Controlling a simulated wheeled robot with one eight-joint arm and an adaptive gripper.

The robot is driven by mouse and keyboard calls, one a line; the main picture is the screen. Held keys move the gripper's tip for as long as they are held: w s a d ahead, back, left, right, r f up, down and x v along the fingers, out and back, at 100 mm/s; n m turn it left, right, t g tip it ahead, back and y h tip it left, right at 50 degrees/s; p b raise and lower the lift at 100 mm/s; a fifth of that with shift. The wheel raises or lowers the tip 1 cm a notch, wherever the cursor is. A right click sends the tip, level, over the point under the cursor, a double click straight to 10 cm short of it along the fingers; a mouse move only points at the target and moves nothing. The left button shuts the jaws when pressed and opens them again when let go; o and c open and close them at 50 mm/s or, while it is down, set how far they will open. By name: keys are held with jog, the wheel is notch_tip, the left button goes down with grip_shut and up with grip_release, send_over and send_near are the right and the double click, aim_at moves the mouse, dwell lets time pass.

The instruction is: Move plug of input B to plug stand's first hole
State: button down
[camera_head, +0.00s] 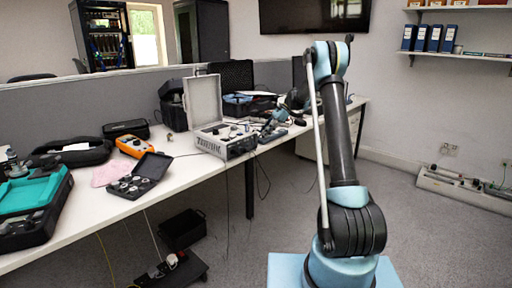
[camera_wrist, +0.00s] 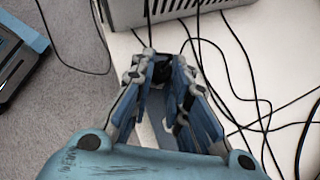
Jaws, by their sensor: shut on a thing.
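My gripper (camera_wrist: 160,68) has its two fingers closed in around a small dark plug (camera_wrist: 160,72) with a thin black cable rising from it. The fingers hide most of the plug, and I cannot read an input label. In the head view my gripper (camera_head: 268,128) is low over the table, just right of the open grey instrument case (camera_head: 238,148). The case's front edge (camera_wrist: 180,10) shows at the top of the wrist view, with cables hanging from it. I cannot make out the plug stand or its holes in either view.
Several loose black cables (camera_wrist: 262,105) lie on the white table (camera_head: 190,165) right of my gripper. An open black case (camera_head: 140,178), an orange device (camera_head: 134,145) and a teal-lined case (camera_head: 35,200) stand to the left. Dark cases (camera_head: 245,102) sit behind the instrument.

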dwell(0.4)
jog(key=c, duration=1.5)
grip_release()
jog(key=shift+f, duration=0.1)
jog(key=shift+o, duration=0.2)
jog(key=shift+v, duration=2.5)
